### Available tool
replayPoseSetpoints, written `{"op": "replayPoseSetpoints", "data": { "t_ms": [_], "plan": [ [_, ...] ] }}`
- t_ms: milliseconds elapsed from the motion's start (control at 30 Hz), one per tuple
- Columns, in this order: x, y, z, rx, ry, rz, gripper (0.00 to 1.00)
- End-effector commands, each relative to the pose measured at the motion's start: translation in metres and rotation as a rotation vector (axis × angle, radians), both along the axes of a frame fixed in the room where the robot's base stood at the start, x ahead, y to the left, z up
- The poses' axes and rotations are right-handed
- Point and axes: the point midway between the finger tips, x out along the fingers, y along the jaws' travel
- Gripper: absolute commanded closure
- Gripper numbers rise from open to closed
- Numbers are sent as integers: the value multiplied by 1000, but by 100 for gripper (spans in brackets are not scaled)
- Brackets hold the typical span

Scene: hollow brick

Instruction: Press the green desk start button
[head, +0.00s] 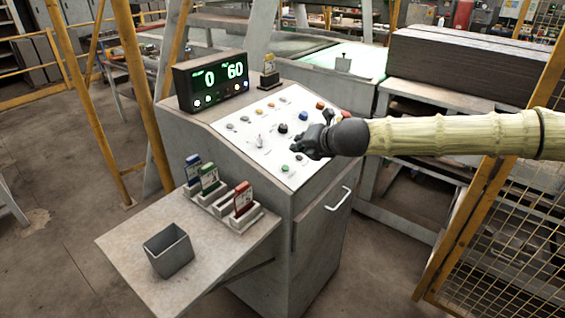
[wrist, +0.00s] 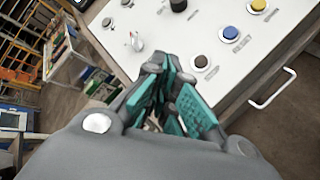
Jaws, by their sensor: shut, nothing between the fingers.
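The green button (head: 285,168) sits near the front edge of the pale sloped panel (head: 246,137) on the grey desk in the head view. My gripper (head: 297,149) is shut and empty over the panel's front right part, with its fingertips a little above and right of the green button in the picture. I cannot tell its height over the panel. In the wrist view the teal finger pads of my gripper (wrist: 163,80) point at the panel (wrist: 165,36). I cannot make out the green button in that view; the gripper may hide it.
A black display (head: 211,80) reading 0 and 60 stands at the desk's back. A blue button (head: 303,116) and a black knob (head: 283,128) are close to my gripper. A side shelf holds upright cards (head: 209,178) and a grey bin (head: 168,250). Yellow mesh fencing (head: 505,225) stands right.

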Motion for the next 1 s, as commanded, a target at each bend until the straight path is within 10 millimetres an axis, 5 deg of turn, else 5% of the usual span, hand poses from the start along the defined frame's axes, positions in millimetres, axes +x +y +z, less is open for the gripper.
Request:
{"op": "replayPoseSetpoints", "data": {
  "t_ms": [167,533,1000],
  "plan": [
    [6,2,19,57,12,-28,100],
    [7,12,20,61,13,-18,100],
    [11,16,-11,60,14,-19,100]
  ]
}}
